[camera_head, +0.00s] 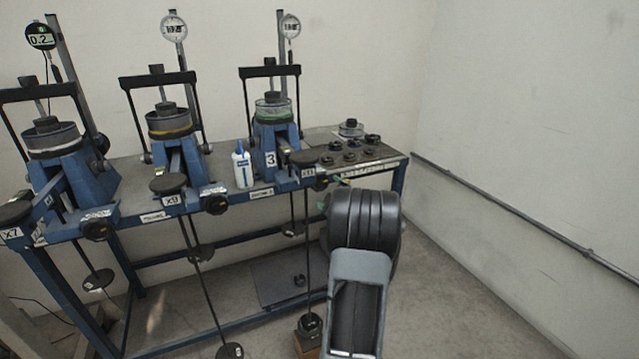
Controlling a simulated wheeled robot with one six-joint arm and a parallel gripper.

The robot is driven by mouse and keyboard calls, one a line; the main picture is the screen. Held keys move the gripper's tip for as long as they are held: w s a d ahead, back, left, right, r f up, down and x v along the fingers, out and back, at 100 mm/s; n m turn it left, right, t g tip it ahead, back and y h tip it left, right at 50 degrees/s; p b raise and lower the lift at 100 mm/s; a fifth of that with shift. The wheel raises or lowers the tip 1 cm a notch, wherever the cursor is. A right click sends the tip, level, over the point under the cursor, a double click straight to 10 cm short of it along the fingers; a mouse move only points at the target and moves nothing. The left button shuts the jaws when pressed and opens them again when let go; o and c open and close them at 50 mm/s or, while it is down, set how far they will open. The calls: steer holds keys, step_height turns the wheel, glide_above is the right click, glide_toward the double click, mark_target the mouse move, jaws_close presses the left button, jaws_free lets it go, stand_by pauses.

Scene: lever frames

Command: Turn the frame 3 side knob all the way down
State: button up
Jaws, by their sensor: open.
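Frame 3 (270,137) is the rightmost blue lever frame on the bench, marked with a "3" label. Its side knob (321,182) appears as a small dark shape at the bench's front edge, right of the X11-type lever label; it is partly hidden. My gripper (341,182) shows only as small greenish tips beside that dark shape, with the rest hidden behind my black and grey arm. The jaws are open. I cannot tell whether they touch the knob or surround it.
Two similar frames stand to the left with black side knobs (215,202) and (97,229). A white bottle (242,166) stands left of frame 3. Several dark weights (351,157) sit on the bench's right end. Hanging rods (307,250) drop below the bench. Floor is clear at right, before a wall rail (500,204).

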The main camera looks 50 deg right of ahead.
mark_target(321, 183)
steer(key=p+x, duration=0.2)
steer(key=x, duration=0.5)
steer(key=shift+w+r, duration=0.1)
steer(key=shift+w, duration=0.3)
steer(key=shift+w+d, duration=0.1)
steer(key=shift+d, duration=0.05)
steer(key=shift+c, duration=0.4)
steer(key=c, duration=1.1)
